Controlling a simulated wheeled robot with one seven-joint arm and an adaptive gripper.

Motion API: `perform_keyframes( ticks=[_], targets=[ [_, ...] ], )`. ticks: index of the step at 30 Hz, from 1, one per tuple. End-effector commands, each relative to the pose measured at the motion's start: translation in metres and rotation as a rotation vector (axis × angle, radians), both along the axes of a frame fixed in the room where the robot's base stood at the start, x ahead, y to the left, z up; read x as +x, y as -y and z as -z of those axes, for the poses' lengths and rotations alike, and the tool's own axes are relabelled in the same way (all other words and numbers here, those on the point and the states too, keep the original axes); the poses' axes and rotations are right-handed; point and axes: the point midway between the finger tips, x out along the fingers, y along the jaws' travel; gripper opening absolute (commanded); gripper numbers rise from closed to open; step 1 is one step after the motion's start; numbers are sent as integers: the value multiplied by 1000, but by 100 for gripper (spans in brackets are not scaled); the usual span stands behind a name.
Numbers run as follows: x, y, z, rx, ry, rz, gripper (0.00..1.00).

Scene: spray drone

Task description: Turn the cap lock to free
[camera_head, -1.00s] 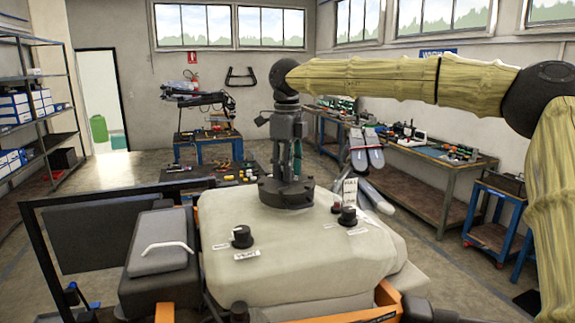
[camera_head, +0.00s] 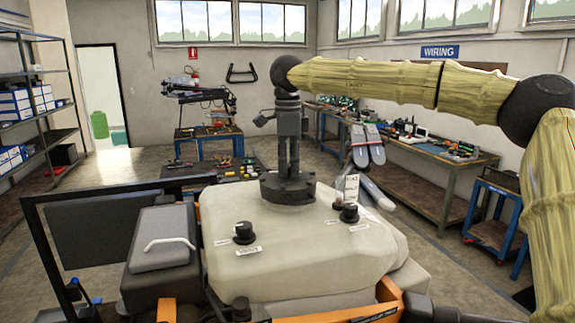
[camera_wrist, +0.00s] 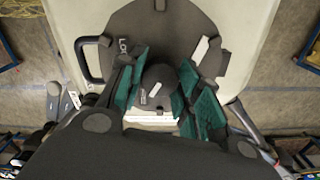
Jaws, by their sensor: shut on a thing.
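A large round dark cap (camera_head: 287,190) sits on top of the pale tank (camera_head: 300,255) in the head view. A dark round knob (camera_wrist: 160,78) with a short white line stands at the cap's centre. My gripper (camera_wrist: 160,85) points down over it, its green-padded fingers on either side, shut on the knob. In the head view my gripper (camera_head: 288,168) stands upright over the cap.
Two black dials, one left (camera_head: 243,233) and one right (camera_head: 349,213), stand on the tank near the cap. A grey box with a white handle (camera_head: 168,244) is at left. Workbenches (camera_head: 425,150) line the right wall.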

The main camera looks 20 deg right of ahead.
Motion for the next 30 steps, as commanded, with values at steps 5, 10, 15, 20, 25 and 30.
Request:
perform_keyframes(
  ticks=[5, 10, 15, 20, 25, 30],
  targets=[
    [0, 2, -1, -1, 1, -6, 10],
    [1, 2, -1, -1, 2, -5, 10],
    [1, 2, -2, -1, 3, -4, 50],
    [0, 1, -1, 0, 2, -4, 56],
    [1, 0, -1, 0, 2, -6, 56],
    [1, 1, -10, -1, 3, -4, 56]
  ],
)
